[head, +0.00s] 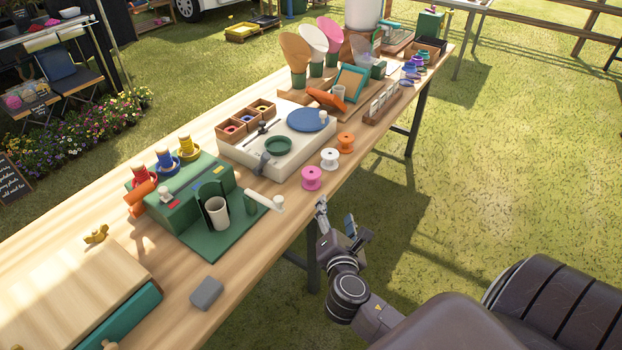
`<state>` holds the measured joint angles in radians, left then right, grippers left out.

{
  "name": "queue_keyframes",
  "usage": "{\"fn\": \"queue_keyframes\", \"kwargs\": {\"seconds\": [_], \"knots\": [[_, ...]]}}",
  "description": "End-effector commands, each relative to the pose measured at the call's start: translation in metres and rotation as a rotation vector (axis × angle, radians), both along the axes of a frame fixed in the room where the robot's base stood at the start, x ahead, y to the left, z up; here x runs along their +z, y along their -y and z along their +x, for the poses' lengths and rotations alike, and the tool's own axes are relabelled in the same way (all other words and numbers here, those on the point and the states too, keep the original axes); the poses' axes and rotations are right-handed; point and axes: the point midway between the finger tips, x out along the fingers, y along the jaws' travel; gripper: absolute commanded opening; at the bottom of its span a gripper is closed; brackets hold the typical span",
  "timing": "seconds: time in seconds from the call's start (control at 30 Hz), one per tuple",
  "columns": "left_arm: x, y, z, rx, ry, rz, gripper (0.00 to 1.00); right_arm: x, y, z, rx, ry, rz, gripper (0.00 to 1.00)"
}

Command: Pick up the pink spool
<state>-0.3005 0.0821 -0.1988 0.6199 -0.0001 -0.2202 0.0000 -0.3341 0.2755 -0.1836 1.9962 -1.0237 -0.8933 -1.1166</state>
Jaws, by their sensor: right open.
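The pink spool (312,178) stands upright near the front edge of the long wooden table, in the middle of the head view. A white spool (329,158) and an orange spool (346,142) stand in a row behind it to the right. My right gripper (336,216) is just off the table's front edge, below and slightly right of the pink spool. Its fingers are apart and hold nothing. It does not touch the spool. My left gripper is not in view.
A cream board (290,165) with a green dish (278,145) lies left of the spools. A green stand (225,242) with a white cup (217,212) and a white-ended crank (277,202) is nearby. A grey block (207,293) lies closer. Grass is open at right.

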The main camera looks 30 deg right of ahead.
Motion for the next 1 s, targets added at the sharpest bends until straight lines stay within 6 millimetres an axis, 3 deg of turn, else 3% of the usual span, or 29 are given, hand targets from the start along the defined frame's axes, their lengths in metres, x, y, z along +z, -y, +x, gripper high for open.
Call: {"fn": "queue_keyframes", "kwargs": {"seconds": [0.2, 0.4, 1.0], "knots": [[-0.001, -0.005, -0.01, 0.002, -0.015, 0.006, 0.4, 0.029, -0.008, 0.036, 0.17, -0.067, -0.465, 0.58], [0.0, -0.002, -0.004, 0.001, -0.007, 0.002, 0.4, 0.036, -0.018, 0.056, 0.258, -0.117, -0.725, 0.58], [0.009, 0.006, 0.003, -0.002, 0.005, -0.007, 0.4, 0.036, 0.009, 0.124, 0.263, -0.121, -0.741, 0.58]]}}
